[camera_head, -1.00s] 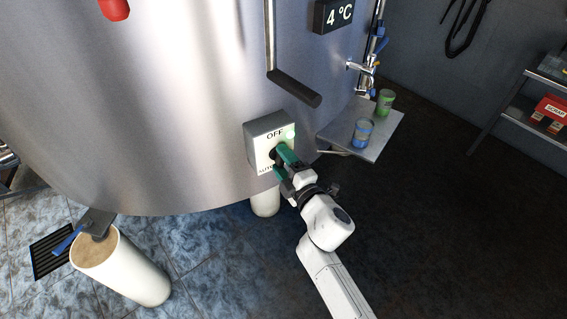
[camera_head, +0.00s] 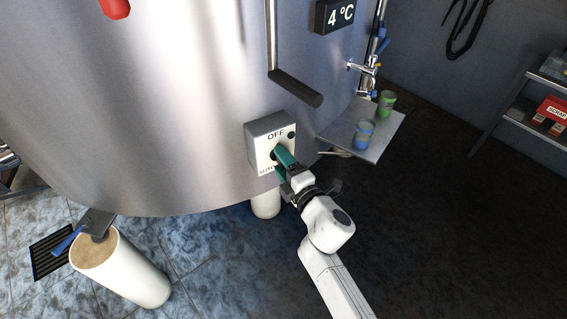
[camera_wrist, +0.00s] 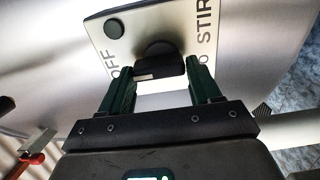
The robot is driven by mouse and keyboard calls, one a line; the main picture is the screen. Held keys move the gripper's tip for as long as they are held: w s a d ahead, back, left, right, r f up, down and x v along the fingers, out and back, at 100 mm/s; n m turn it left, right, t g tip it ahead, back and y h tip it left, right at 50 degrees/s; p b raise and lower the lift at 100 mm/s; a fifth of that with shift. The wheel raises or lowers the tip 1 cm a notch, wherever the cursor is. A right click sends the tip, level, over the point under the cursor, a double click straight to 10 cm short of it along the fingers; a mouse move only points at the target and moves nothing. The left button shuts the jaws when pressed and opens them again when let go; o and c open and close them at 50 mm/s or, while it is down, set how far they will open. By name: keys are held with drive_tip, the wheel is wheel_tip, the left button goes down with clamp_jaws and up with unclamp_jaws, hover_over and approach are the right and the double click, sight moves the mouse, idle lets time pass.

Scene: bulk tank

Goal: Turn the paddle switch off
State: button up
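The switch box (camera_head: 262,160) is a light plate with dark sides on the tank wall, marked OFF at the top and AUTO at the bottom left. Its black paddle (camera_wrist: 160,64) shows in the wrist view, with a white mark at its left end, on the side of the OFF lettering. My gripper (camera_head: 279,160) is at the plate and hides part of the paddle in the head view. In the wrist view my gripper (camera_wrist: 160,80) has its green fingers apart, one near each end of the paddle. Contact is hard to tell. The round lamp (camera_head: 291,135) is dark.
A bent pipe handle (camera_head: 295,88) hangs above the box. A metal shelf (camera_head: 383,138) with a blue can (camera_head: 364,134) and green can (camera_head: 386,103) juts out to the right. A white tank leg (camera_head: 265,203) stands below.

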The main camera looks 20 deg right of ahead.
drive_tip(key=o, duration=0.4)
drive_tip(key=shift+s, duration=0.1)
drive_tip(key=s, duration=0.3)
drive_tip(key=s+d, duration=0.1)
drive_tip(key=s, duration=0.6)
drive_tip(key=shift+s+d+p, duration=0.25)
drive_tip(key=shift+p, duration=0.1)
drive_tip(key=s+d+f+m+g+h, duration=0.3)
drive_tip(key=s+d+m+h, duration=0.1)
drive_tip(key=d+m, duration=0.25)
drive_tip(key=s+d+f+m+g+h, duration=0.2)
drive_tip(key=s+d+m+g+h, duration=0.15)
drive_tip(key=d+m, duration=0.3)
drive_tip(key=s+a+f+m+g+y, duration=0.1)
drive_tip(key=s+a+f+m+g, duration=0.1)
drive_tip(key=s, duration=0.4)
drive_tip(key=s+a+f+m+g+y, duration=0.1)
drive_tip(key=s+a+m+g+y, duration=0.1)
drive_tip(key=s+g, duration=0.3)
drive_tip(key=s+a+f+m+g+y, duration=0.1)
drive_tip(key=s+a+f+m+g, duration=0.1)
drive_tip(key=s, duration=0.7)
drive_tip(key=shift+s+f+m+g+y, duration=0.1)
drive_tip(key=shift+f+m+g+y, duration=0.25)
drive_tip(key=shift+m+g, duration=0.25)
